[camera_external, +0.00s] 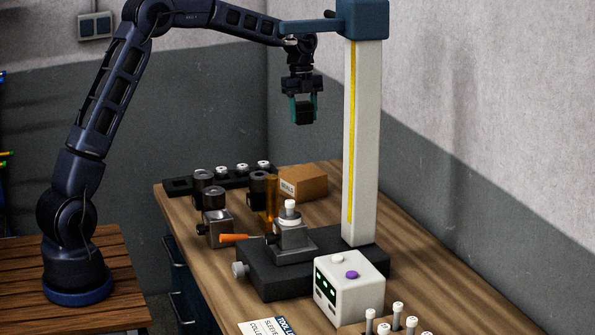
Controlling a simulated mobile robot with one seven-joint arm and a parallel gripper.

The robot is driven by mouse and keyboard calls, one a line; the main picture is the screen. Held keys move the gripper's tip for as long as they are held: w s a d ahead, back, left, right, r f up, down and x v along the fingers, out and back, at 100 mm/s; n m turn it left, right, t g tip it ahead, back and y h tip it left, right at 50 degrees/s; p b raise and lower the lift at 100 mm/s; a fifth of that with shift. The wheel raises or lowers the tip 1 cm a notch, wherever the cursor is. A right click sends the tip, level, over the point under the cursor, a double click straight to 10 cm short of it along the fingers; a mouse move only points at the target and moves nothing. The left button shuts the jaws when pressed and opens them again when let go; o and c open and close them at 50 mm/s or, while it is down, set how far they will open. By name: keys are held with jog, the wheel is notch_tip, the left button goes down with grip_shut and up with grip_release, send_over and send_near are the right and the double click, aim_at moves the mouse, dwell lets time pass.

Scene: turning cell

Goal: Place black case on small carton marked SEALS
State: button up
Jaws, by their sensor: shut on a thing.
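My gripper (302,100) hangs pointing down from the arm, high above the back of the workbench. It is shut on the black case (303,114), a small dark block held between greenish fingers. The small carton marked SEALS (309,184) is a brown box on the bench near the back wall, its label facing left. The case is in the air, well apart from the carton and above it in the picture. The exact sideways offset between them cannot be told from this one view.
A tall white column (363,150) with a blue head (361,18) stands right of my gripper on a black base (275,277). An amber cylinder (272,196), dark cylinders (214,197) and a black rack (228,180) stand left of the carton. A white control box (348,290) is in front.

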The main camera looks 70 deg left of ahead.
aim_at(301, 119)
notch_tip(301, 119, down, 15)
jog(key=shift+r, duration=0.1)
dwell(0.5)
jog(key=o, duration=1.1)
jog(key=shift+f, duration=0.2)
jog(key=r, duration=0.4)
jog(key=a+r, duration=0.1)
jog(key=r, duration=0.7)
jog(key=shift+a+r, duration=0.15)
jog(key=shift+a, duration=0.2)
